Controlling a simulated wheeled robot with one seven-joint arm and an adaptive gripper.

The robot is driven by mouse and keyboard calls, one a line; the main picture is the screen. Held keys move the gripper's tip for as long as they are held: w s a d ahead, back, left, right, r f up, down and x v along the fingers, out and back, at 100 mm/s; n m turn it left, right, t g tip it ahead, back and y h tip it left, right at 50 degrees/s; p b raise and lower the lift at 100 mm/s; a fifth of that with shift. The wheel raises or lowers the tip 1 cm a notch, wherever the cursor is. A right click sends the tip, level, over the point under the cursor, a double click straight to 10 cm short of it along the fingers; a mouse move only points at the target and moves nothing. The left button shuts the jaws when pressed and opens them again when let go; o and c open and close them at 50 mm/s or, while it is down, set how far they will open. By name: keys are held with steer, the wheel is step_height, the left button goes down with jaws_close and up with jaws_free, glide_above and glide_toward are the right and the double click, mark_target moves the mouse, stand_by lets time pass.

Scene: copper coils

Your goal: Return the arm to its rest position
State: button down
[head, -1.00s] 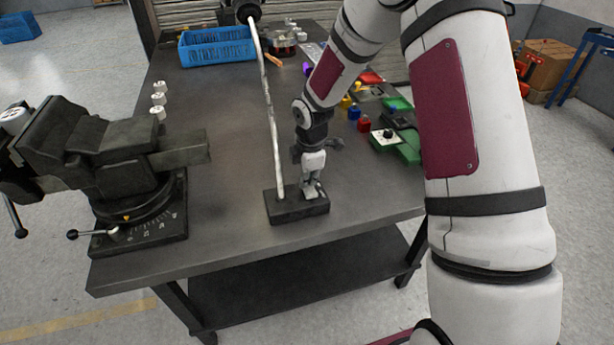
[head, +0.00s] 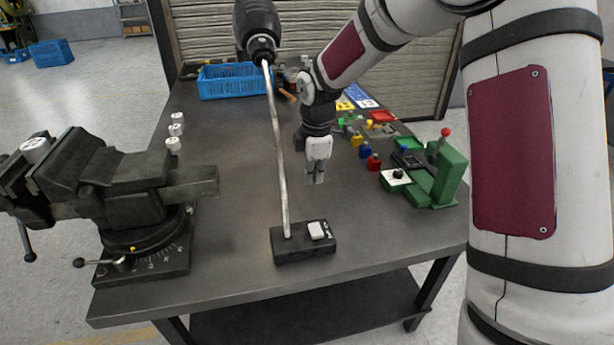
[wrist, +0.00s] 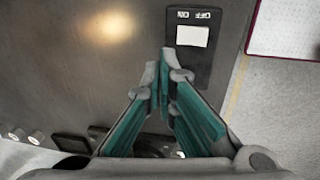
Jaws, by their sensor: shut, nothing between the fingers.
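My gripper (head: 315,180) is shut and empty. It hangs fingers-down above the dark table (head: 235,195), behind and above a black switch box (head: 303,243) with a white rocker. A pale cable or rod rises from the box to a black tool (head: 256,30) at the top of the head view. In the wrist view my closed fingertips (wrist: 165,62) show just beside the switch box (wrist: 193,38), which carries ON and OFF lettering. They are apart from it.
A black vise (head: 130,195) stands at the table's left, with white spools (head: 175,130) behind it. A blue crate (head: 232,80) sits at the back. Coloured parts and a green fixture (head: 440,172) are on the right. The table's middle left is clear.

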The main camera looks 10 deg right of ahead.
steer(key=s+d+r+m+t+h, duration=0.1)
steer(key=s+d+r+m+t, duration=0.15)
steer(key=s+r+m, duration=1.2)
steer(key=s, duration=0.7)
steer(key=s+r+m+y, duration=0.1)
steer(key=s+r+m, duration=0.2)
steer(key=s, duration=0.8)
steer(key=shift+s+d+t, duration=0.15)
steer(key=shift+d+t, duration=0.25)
steer(key=shift+t, duration=0.05)
